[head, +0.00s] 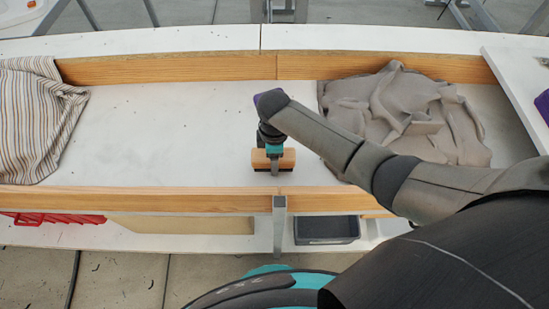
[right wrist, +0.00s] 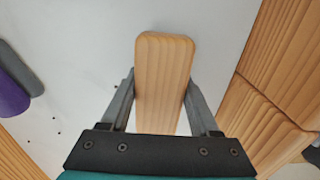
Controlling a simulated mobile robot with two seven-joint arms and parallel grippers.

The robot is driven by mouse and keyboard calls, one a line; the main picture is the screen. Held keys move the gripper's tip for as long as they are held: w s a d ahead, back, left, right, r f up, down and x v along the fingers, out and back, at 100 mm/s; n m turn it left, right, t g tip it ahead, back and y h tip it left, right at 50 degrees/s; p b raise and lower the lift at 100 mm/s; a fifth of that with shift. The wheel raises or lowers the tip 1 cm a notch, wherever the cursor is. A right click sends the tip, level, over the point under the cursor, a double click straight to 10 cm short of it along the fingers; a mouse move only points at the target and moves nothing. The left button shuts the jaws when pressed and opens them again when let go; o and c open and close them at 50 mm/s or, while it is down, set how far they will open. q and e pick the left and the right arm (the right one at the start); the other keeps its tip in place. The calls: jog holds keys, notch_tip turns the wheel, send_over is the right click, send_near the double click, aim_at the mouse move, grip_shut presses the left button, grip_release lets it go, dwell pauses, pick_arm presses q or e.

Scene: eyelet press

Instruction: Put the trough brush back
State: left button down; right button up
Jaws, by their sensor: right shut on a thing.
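The trough brush is a pale wooden block (head: 288,157) with a dark lower edge. It is at the front of the white trough floor (head: 170,130), close to the front wooden rail (head: 150,199). My right gripper (head: 274,168) comes down from above and is shut on the brush. In the right wrist view the wooden block (right wrist: 164,75) stands between the two grey fingers of my right gripper (right wrist: 160,95). I cannot tell whether the brush touches the floor or hangs just above it. My left gripper is not in view.
A striped cloth (head: 38,120) lies at the trough's left, a crumpled grey cloth (head: 400,115) at its right. A rear wooden rail (head: 170,68) bounds the trough. Below the front rail are a red crate (head: 50,218) and a grey bin (head: 327,230). The left-centre floor is clear except dark specks.

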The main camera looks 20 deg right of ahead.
jog(key=shift+f, duration=0.2)
jog(key=o, duration=1.3)
notch_tip(320, 180, up, 12)
jog(key=p, duration=0.4)
jog(key=shift+r, duration=0.25)
